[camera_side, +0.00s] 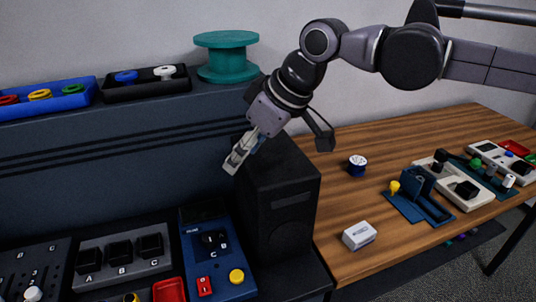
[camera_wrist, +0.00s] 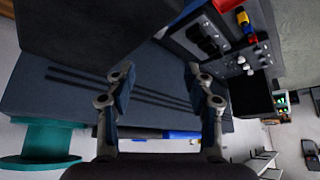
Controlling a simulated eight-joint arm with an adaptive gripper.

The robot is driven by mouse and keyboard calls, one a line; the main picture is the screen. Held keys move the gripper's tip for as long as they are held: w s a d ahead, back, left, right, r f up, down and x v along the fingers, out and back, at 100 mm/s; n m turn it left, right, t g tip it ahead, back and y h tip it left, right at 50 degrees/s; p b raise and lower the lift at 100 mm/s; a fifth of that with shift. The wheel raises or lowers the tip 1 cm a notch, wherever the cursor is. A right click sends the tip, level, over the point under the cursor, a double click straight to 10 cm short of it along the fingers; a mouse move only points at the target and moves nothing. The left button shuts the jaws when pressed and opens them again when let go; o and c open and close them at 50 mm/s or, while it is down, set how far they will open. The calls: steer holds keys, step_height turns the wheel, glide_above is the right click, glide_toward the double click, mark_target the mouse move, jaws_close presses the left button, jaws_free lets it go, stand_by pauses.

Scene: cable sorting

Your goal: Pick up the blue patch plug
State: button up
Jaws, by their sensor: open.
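My gripper (camera_side: 238,162) is open and empty, tilted down to the left above the dark cabinet beside the black box. In the wrist view its two fingers (camera_wrist: 158,78) stand wide apart with nothing between them. I cannot single out the blue patch plug with certainty. A small blue piece (camera_side: 508,153) shows at the far right of the wooden table, too small to identify. A blue ring-shaped piece (camera_side: 126,76) lies in the black tray (camera_side: 146,90) on the ledge. Both are well apart from my gripper.
The tall black box (camera_side: 277,200) stands just below my gripper. A teal spool (camera_side: 227,57) and a blue tray (camera_side: 45,106) sit on the ledge. The wooden table (camera_side: 330,190) holds a small white box (camera_side: 359,235), a blue-white roll (camera_side: 357,165) and several fixtures. Panels fill the lower left.

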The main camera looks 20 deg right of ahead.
steer(key=s+a+f+n+g, duration=0.1)
steer(key=s+a+f+n, duration=0.15)
steer(key=a, duration=0.65)
steer(key=s+a+f+n+g+y, duration=0.1)
steer(key=s+a+f, duration=0.2)
steer(key=a, duration=0.6)
steer(key=s+a+f+n+g, duration=0.1)
steer(key=s+a+f+n, duration=0.15)
steer(key=a, duration=0.65)
steer(key=shift+m, duration=0.5)
steer(key=shift+s+d+f+x, duration=0.1)
steer(key=shift+d+f+x, duration=0.35)
steer(key=shift+x, duration=2.6)
steer(key=shift+s+d+f+x, duration=0.15)
steer(key=shift+d+x, duration=0.55)
steer(key=shift+x, duration=2.3)
steer(key=shift+w+d+f+x, duration=0.1)
steer(key=shift+d+f+x, duration=0.35)
steer(key=shift+x, duration=2.6)
steer(key=shift+s+d+r, duration=0.1)
steer(key=shift+r, duration=0.05)
jaws_close()
